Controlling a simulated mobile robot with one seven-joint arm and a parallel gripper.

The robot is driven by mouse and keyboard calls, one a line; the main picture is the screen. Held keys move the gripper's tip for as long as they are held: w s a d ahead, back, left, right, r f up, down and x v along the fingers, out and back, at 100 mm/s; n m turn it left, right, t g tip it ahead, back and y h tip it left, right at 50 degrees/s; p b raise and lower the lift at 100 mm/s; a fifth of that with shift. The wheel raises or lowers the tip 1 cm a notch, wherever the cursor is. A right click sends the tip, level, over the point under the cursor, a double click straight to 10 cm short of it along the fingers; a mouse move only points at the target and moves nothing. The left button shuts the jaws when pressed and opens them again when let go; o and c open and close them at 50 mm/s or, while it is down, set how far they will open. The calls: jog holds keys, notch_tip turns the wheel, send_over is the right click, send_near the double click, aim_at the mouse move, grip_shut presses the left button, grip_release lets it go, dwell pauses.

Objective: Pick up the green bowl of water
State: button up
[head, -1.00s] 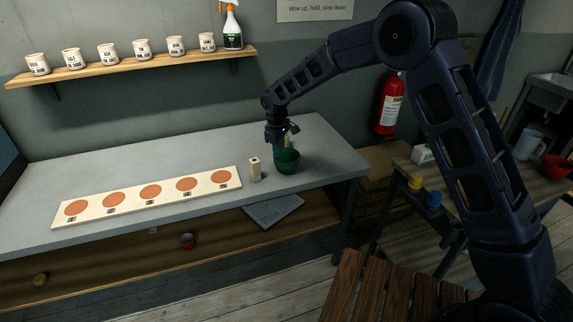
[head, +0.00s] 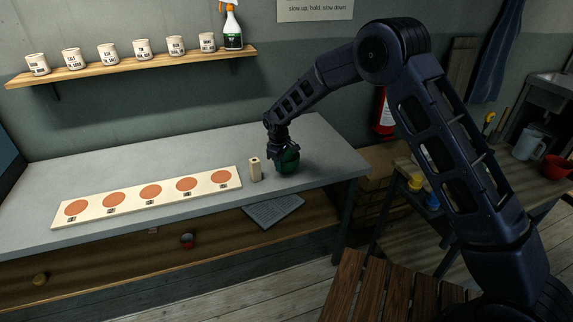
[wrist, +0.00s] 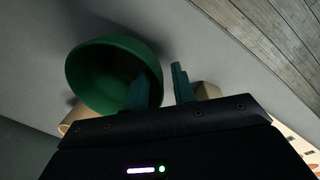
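The green bowl (head: 289,163) stands upright near the right end of the grey bench. In the head view my gripper (head: 284,153) is down at the bowl and hides part of it. In the wrist view the bowl (wrist: 95,75) fills the upper left. My gripper (wrist: 161,70) is open there, with a clear gap between its two green fingers. One finger overlaps the bowl's opening and the other is outside, to the right, so they appear to straddle the rim. I cannot tell whether either finger touches it. Water cannot be made out inside.
A small beige block (head: 255,169) stands close to the bowl's left. A pale board with orange discs (head: 151,193) lies further left. A shelf (head: 140,67) holds labelled cups and a spray bottle (head: 232,28). The bench behind the board is clear.

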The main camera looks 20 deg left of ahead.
grip_shut()
jog(key=shift+r, duration=0.15)
notch_tip(320, 180, up, 20)
jog(key=shift+f, duration=0.2)
dwell(1.4)
